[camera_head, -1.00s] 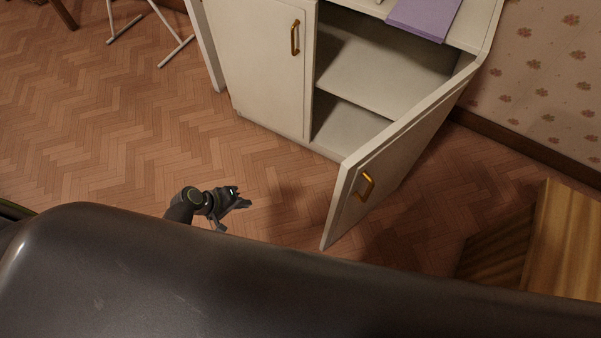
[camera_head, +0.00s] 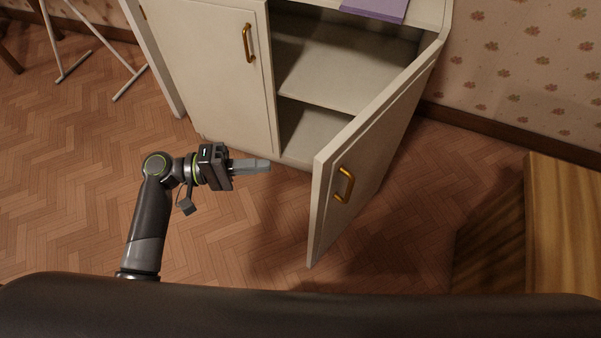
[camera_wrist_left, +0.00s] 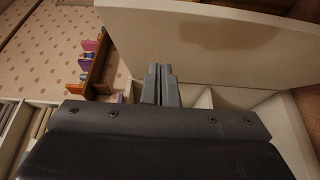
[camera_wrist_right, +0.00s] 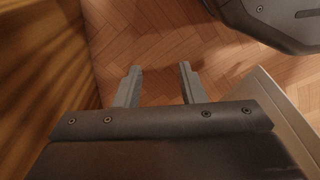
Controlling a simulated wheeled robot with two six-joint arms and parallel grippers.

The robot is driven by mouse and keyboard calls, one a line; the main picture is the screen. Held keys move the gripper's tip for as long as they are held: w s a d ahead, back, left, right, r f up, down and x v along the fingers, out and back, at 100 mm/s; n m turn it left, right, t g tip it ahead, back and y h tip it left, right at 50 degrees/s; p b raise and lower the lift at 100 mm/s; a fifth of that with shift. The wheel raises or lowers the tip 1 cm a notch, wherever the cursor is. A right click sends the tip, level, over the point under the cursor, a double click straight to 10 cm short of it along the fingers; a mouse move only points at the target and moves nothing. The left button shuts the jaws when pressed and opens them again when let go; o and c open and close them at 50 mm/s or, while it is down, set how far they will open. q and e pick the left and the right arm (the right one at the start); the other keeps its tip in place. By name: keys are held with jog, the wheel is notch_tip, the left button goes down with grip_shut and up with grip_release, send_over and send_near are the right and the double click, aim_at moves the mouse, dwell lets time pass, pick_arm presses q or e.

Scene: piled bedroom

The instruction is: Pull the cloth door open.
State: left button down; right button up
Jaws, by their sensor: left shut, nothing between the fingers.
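The cream cabinet's right-hand door (camera_head: 375,145) stands part way open, swung out toward me, with a brass handle (camera_head: 344,185) on its outer face. Shelves show inside the opening. My left gripper (camera_head: 264,165) is shut and empty, just in front of the opening on the door's inner side. It is apart from the door in the head view. In the left wrist view, a broad pale panel (camera_wrist_left: 215,45) lies just beyond the closed fingers (camera_wrist_left: 161,72). My right gripper (camera_wrist_right: 160,82) is open and empty; it is hidden in the head view.
The cabinet's left door (camera_head: 215,70) is closed. A wooden piece of furniture (camera_head: 565,225) stands at right, and also fills the left of the right wrist view (camera_wrist_right: 40,70). A purple item (camera_head: 375,8) lies on top. Herringbone floor at left is largely clear.

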pick_arm(q)
jog(key=s+d, duration=0.2)
jog(key=d, duration=0.7)
jog(key=shift+p, duration=0.35)
pick_arm(e)
jog(key=shift+s+d+f, duration=0.15)
jog(key=shift+s+f, duration=0.05)
jog(key=shift+f, duration=0.3)
jog(key=shift+s+d+f, duration=0.1)
jog(key=shift+s+f, duration=0.05)
jog(key=shift+f, duration=0.3)
